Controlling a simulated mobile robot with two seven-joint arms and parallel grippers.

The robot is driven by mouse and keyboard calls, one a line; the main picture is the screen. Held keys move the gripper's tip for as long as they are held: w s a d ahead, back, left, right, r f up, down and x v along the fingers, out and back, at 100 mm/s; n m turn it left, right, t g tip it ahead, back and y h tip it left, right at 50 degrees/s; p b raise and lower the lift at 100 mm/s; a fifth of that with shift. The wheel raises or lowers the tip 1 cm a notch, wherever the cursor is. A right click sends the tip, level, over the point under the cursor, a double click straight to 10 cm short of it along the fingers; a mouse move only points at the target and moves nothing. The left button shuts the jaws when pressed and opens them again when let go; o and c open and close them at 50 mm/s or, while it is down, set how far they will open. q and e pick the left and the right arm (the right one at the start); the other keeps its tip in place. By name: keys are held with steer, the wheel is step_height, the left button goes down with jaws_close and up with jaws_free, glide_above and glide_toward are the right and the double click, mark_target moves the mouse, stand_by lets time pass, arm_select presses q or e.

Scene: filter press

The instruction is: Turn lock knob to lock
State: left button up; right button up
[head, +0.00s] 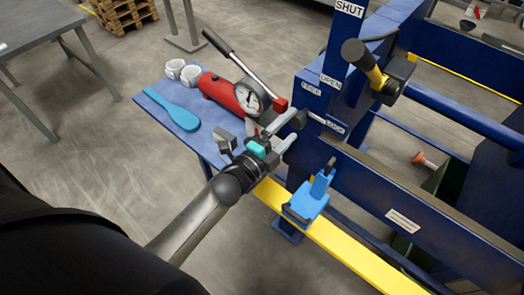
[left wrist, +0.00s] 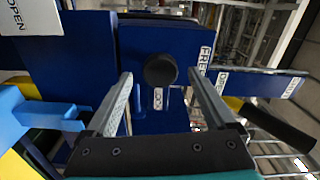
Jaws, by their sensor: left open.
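The lock knob, round and black, shows in the left wrist view (left wrist: 160,70) on a blue panel of the press. A LOCK label (left wrist: 158,98) is just below it and a FREE label (left wrist: 204,60) to its right. In the head view the knob (head: 299,119) is at the fingertips of my left gripper (head: 289,127), partly hard to make out. My left gripper is open, with one finger on each side of the knob in the wrist view. I cannot tell whether either finger touches it. My right gripper is not in view.
A black-handled lever (head: 354,51) stands by the OPEN and SHUT labels. A blue clamp-like part (head: 308,197) sits on the yellow rail (head: 345,245) below the gripper. A red pump with gauge (head: 222,93) and a light-blue paddle (head: 172,108) lie on the blue side table.

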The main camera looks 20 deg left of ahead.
arm_select(q)
steer(key=b+v, duration=0.1)
steer(key=v, duration=1)
steer(key=shift+w, duration=0.1)
steer(key=s+a+f+n+g+y+b, duration=0.1)
steer(key=s+f+n+g+b, duration=0.15)
steer(key=f, duration=0.75)
steer(key=s+f+n+g+y+b, duration=0.1)
steer(key=s+f+n+g+b, duration=0.15)
steer(key=f, duration=0.85)
steer(key=s+a+f+n+g+y+b, duration=0.15)
steer(key=f+n, duration=0.25)
steer(key=f, duration=0.6)
steer(key=s+f+n+g+y+b, duration=0.1)
steer(key=s+f+n+g+b, duration=0.6)
steer(key=s+f, duration=1.7)
steer(key=n+g, duration=0.1)
steer(key=g, duration=0.2)
steer(key=shift+s+d+f, duration=0.35)
steer(key=shift+f, duration=0.05)
